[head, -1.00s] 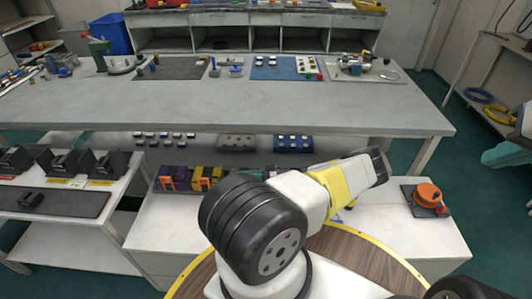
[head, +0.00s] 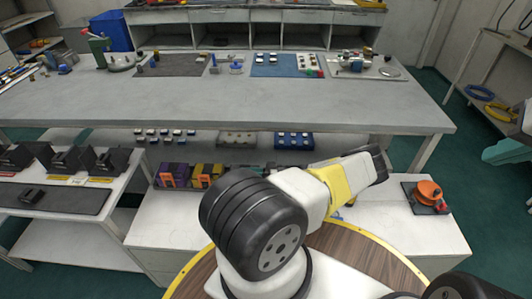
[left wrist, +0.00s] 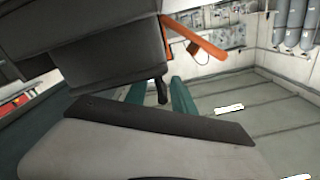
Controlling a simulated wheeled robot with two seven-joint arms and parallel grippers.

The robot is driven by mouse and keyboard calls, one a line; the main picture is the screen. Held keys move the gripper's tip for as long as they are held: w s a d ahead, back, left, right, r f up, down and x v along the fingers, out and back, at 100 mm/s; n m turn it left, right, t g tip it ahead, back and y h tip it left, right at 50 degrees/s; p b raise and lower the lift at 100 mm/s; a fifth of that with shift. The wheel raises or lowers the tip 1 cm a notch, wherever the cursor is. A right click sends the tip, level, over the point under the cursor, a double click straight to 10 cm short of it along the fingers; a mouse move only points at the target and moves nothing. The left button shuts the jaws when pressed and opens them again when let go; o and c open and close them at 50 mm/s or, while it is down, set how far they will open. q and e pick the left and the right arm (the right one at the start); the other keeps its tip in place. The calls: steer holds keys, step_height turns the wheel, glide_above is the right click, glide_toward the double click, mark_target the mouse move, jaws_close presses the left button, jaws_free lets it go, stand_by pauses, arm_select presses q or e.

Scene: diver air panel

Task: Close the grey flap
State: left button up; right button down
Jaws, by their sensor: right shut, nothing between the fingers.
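I cannot make out the grey flap with certainty in either view. A grey slab with a black edge (left wrist: 130,145) fills the bottom of the left wrist view; I cannot tell whether it is the flap or part of my gripper. Above it is a large dark block (left wrist: 100,60) with an orange bar (left wrist: 195,38) beside it. My right gripper (head: 379,164) is shut and empty in the head view, in front of the long bench and above the low white cabinet. My left gripper does not show in the head view, and its fingers are not clear in the left wrist view.
The grey bench (head: 220,100) has a clear front half; mats and small fittings lie along its back. An orange reel (head: 428,192) sits on the low cabinet at right. Purple and yellow boxes (head: 190,174) stand left of my arm. Several cylinders (left wrist: 295,25) line the wall.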

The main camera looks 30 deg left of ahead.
arm_select(q)
steer(key=v, duration=0.7)
steer(key=shift+w+d, duration=0.2)
steer(key=shift+d, duration=0.15)
steer(key=shift+r, duration=0.1)
steer(key=d+r+m+t+h, duration=0.25)
steer(key=d+r+h, duration=0.25)
steer(key=r, duration=0.5)
steer(key=d+r+m+t+h, duration=0.25)
steer(key=d+r+h, duration=0.25)
steer(key=r, duration=0.5)
steer(key=d+r+m+t+h, duration=0.1)
steer(key=d+r+m+h, duration=0.3)
steer(key=r, duration=0.6)
steer(key=s+d+r+m+t+h, duration=0.2)
steer(key=s+d+r+m+t, duration=0.2)
steer(key=s+r, duration=0.3)
steer(key=s+d+r+m+t+h, duration=0.2)
steer(key=s+d+r+m+t, duration=0.3)
steer(key=s+r, duration=0.3)
step_height(320, 180, up, 3)
steer(key=shift+d+r+m, duration=0.25)
steer(key=shift+m, duration=0.15)
